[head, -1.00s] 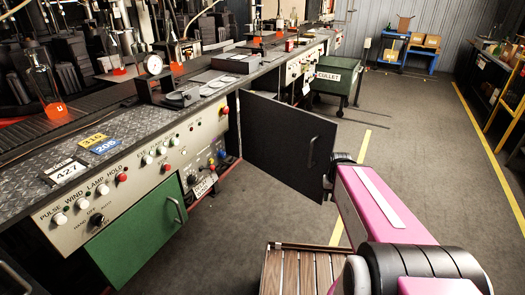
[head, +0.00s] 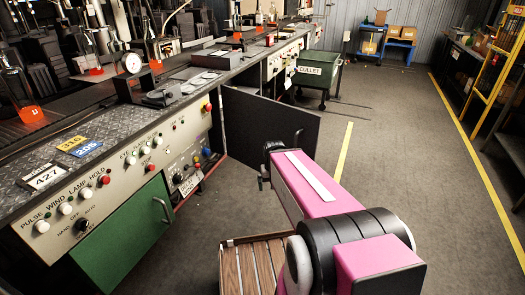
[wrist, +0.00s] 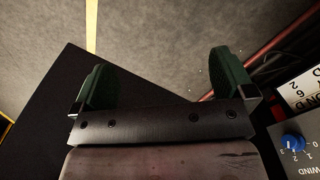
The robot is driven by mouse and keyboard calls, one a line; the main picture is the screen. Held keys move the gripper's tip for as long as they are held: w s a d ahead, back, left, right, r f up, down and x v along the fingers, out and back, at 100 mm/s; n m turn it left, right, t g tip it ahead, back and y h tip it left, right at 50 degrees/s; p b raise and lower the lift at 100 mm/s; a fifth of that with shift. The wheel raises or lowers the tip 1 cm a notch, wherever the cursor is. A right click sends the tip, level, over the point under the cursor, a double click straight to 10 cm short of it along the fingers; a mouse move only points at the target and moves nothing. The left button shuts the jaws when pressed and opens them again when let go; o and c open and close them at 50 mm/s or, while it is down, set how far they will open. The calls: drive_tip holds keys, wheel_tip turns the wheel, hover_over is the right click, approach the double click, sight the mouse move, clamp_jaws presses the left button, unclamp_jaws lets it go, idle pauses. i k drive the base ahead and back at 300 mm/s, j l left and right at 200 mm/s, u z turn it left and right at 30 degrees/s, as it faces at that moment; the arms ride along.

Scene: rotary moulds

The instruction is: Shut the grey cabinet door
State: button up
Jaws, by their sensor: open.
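The grey cabinet door (head: 262,122) is dark and stands open, swung out from the front of the long machine bench. Its handle (head: 298,137) is near its free edge. My arm covers the door's lower right part in the head view. My gripper (wrist: 163,80) shows in the wrist view with its two green-padded fingers wide apart and nothing between them. A dark flat panel (wrist: 50,110), which looks like the door, lies beyond the fingers there. I cannot tell whether they touch it. In the head view, the fingers are hidden.
The bench front has buttons and dials, with a closed green door (head: 125,235) at lower left. A green cullet cart (head: 318,80) stands past the open door. A wooden slatted surface (head: 250,270) is at bottom centre. Grey floor (head: 400,140) is clear to the right.

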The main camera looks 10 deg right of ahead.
sight(251, 120)
drive_tip(key=i+j+u, duration=0.15)
drive_tip(key=k+l+u, duration=0.5)
drive_tip(key=k+z, duration=0.3)
drive_tip(key=k+l+z, duration=0.25)
drive_tip(key=i+j, duration=0.1)
